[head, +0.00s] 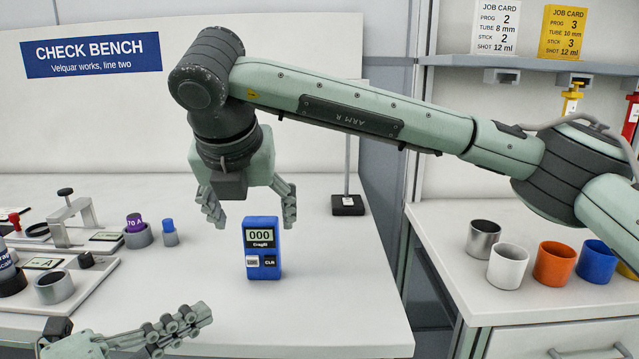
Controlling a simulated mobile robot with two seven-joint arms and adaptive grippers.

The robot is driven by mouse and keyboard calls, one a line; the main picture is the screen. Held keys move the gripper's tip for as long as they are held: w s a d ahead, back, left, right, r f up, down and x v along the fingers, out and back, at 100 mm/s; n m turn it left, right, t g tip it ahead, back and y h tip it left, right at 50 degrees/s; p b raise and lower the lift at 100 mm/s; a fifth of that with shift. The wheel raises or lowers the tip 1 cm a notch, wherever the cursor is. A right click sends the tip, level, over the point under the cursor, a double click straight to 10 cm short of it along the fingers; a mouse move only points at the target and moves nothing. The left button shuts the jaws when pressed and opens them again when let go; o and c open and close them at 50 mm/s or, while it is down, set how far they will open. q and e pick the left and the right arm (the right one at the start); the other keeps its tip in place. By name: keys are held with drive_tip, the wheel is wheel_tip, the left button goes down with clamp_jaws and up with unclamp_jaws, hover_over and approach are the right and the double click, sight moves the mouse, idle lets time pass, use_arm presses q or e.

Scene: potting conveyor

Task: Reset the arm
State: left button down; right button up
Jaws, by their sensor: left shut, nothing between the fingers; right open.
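My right arm (350,107), marked ARM R, reaches in from the right across the view. Its gripper (247,215) points down with fingers spread, empty, above and behind a small blue meter (263,248). The meter stands upright on the white bench, its display showing 000. The fingers appear apart from it. My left gripper (199,318) is low at the left front, fingers pointing right, shut and empty over the bench's front part. Most of the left arm is out of view.
Left on the check bench (330,300) are fixtures with metal rings (54,287), a purple-topped tube (135,223) and a blue-capped piece (169,232). A small stand (348,204) is behind. Several cups, including an orange one (554,264), stand on the right counter. The bench's right front is clear.

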drive_tip(key=v, duration=0.4)
